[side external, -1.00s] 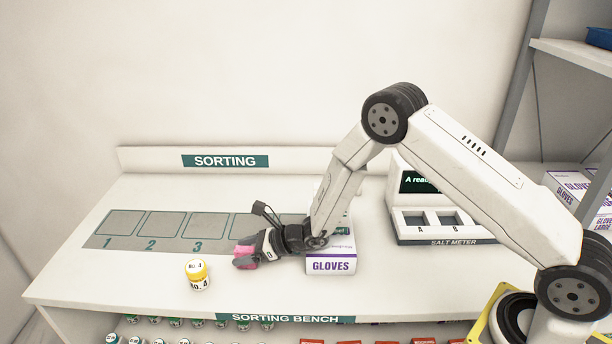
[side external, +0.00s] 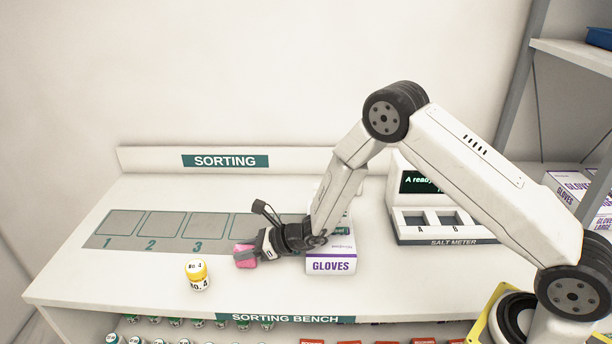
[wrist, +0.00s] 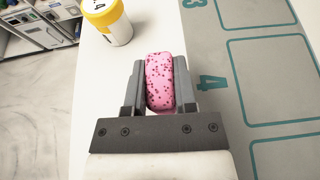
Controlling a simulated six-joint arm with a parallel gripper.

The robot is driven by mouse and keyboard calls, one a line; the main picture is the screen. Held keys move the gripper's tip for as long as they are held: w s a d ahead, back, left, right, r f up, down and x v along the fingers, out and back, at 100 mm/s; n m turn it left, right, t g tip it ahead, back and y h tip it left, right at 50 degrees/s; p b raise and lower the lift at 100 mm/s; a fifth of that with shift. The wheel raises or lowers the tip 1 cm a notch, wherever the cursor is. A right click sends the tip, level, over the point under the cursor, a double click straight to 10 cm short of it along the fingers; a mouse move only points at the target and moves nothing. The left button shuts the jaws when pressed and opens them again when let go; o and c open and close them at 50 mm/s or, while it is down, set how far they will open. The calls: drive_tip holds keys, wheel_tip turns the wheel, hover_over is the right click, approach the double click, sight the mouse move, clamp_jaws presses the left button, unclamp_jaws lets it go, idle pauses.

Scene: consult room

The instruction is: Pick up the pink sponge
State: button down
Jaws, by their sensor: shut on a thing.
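The pink sponge (side external: 244,257), speckled with dark dots, is between the fingers of my gripper (side external: 246,253). In the wrist view the sponge (wrist: 160,82) fills the gap between both fingers of my gripper (wrist: 160,85), which press on its two sides. My gripper is shut on it, low over the white bench (side external: 110,268). Whether the sponge still touches the bench I cannot tell. The fingers hide part of the sponge in the side view.
A yellow-capped jar marked No. 4 (side external: 197,276) stands left of my gripper. A gloves box (side external: 331,263) is close beside my wrist on the right. The numbered sorting mat (side external: 128,243) lies behind. A salt meter (side external: 445,242) stands farther right.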

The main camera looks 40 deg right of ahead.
sight(244, 247)
drive_tip(key=shift+r, duration=1.55)
drive_tip(key=s+d+r, duration=0.3)
drive_tip(key=s+r, duration=0.6)
drive_tip(key=s, duration=0.4)
drive_tip(key=shift+s+r, duration=0.3)
drive_tip(key=shift+s, duration=0.1)
